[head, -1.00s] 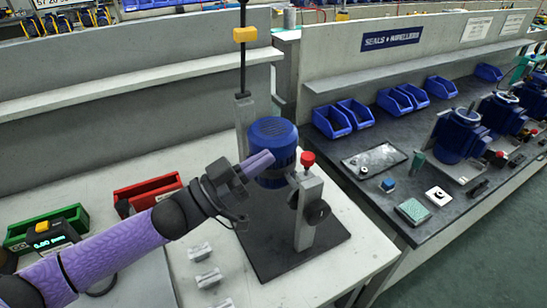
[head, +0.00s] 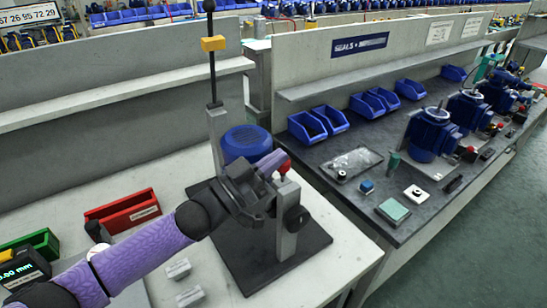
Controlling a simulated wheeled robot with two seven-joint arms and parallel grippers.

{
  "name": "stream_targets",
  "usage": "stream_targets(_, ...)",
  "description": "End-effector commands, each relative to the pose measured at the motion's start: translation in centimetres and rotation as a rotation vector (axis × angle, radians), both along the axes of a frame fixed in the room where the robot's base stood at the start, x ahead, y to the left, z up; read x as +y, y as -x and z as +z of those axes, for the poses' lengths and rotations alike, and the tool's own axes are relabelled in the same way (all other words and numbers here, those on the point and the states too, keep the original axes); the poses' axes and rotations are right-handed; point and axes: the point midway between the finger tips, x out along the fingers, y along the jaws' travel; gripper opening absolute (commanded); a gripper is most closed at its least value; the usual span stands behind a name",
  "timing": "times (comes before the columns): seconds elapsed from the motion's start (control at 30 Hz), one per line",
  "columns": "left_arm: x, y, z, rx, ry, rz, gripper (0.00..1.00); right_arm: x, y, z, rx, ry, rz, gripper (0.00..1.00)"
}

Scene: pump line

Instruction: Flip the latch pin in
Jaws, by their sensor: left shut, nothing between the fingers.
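A red-knobbed pin (head: 285,170) stands at the top of a short grey post (head: 288,232) on a dark base plate (head: 240,278). It looks like the latch pin. My left gripper (head: 274,160) has its purple fingers shut with nothing between them. The fingertips are right beside the red knob in the picture; I cannot tell whether they touch it. My gripper hides part of the pin and post. A blue motor-like body (head: 247,143) stands behind the gripper, its lower part hidden. My right gripper is not in view.
Red (head: 124,213) and green (head: 38,244) bins and small grey blocks (head: 179,268) lie to the left. A dark bench (head: 352,195) with blue bins and pumps is at right.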

Motion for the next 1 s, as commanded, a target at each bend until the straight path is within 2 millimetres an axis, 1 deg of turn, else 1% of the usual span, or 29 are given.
stream_targets(0.07,0.0,0.0,-0.3,0.001,0.001,0.0,0.0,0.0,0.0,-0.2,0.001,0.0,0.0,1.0)
stream_targets(0.23,0.0,0.0,-2.5,0.003,0.0,0.0,0.0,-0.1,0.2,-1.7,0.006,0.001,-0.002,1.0)
stream_targets(0.57,0.0,0.0,-2.4,0.007,-0.006,0.002,0.0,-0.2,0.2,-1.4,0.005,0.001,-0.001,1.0)
stream_targets(0.67,-0.1,0.1,-1.2,0.005,-0.005,0.002,0.0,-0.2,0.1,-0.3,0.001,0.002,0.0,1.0)
stream_targets(0.83,-0.5,0.3,3.4,-0.007,0.003,0.004,0.0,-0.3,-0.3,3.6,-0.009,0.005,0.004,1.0)
stream_targets(0.87,0.3,0.7,2.2,-0.002,0.0,0.007,0.0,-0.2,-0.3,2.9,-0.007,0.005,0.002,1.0)
stream_targets(0.9,1.1,1.3,1.4,-0.001,0.0,0.007,0.0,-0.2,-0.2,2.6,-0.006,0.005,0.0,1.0)
stream_targets(1.0,3.0,2.7,0.4,-0.001,0.001,0.006,0.0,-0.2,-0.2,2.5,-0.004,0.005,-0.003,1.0)
